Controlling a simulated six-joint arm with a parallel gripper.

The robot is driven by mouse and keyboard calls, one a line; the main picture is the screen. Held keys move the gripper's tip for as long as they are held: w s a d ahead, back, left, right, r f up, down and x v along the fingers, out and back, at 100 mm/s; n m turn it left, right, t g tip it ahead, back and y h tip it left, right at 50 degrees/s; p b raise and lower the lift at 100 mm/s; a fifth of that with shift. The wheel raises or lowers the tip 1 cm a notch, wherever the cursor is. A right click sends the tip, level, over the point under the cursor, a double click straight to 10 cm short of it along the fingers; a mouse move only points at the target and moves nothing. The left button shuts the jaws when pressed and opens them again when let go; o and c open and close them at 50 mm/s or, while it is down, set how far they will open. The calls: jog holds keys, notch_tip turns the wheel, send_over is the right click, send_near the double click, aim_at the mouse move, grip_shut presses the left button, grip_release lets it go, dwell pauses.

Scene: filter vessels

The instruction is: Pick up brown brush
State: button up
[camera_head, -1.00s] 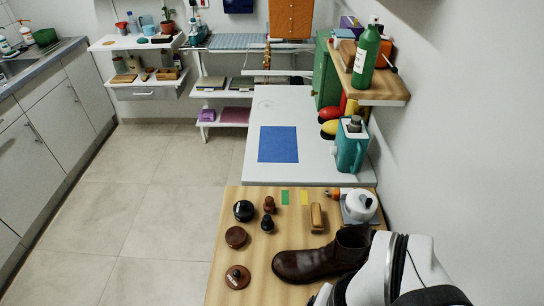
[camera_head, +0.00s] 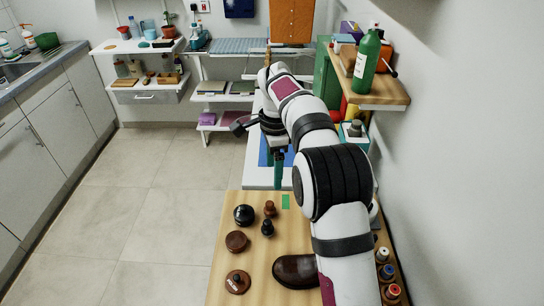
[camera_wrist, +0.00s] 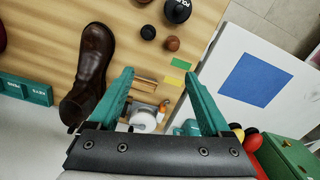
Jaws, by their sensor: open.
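A small brown knobbed piece, which looks like a round brush (camera_head: 269,208), stands on the wooden table beside a similar black one (camera_head: 267,228). They also show in the wrist view as the brown one (camera_wrist: 172,43) and the black one (camera_wrist: 148,32). A longer wooden-backed brush (camera_wrist: 146,82) lies on the table; in the head view my arm hides it. I cannot tell which is the brown brush. My gripper (camera_wrist: 158,76) is open and empty, its teal fingers pointing at the table from above; a finger also shows in the head view (camera_head: 278,168).
A brown boot (camera_wrist: 93,60) stands beside the wooden brush. Round tins (camera_head: 236,240), a black ball-like jar (camera_head: 243,214) and several small bottles (camera_head: 385,270) stand on the wooden table (camera_head: 222,265). A white table with a blue mat (camera_wrist: 255,79) adjoins it. A green bottle (camera_head: 367,62) stands on the wall shelf.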

aim_at(269, 203)
jog(key=shift+m, duration=0.5)
jog(key=w+f, duration=0.1)
jog(key=f, duration=0.5)
jog(key=w+a+f, duration=0.1)
jog(key=f, duration=0.5)
jog(key=w+f, duration=0.1)
jog(key=f, duration=0.5)
jog(key=shift+a+f, duration=0.2)
jog(key=shift+f, duration=0.05)
grip_shut()
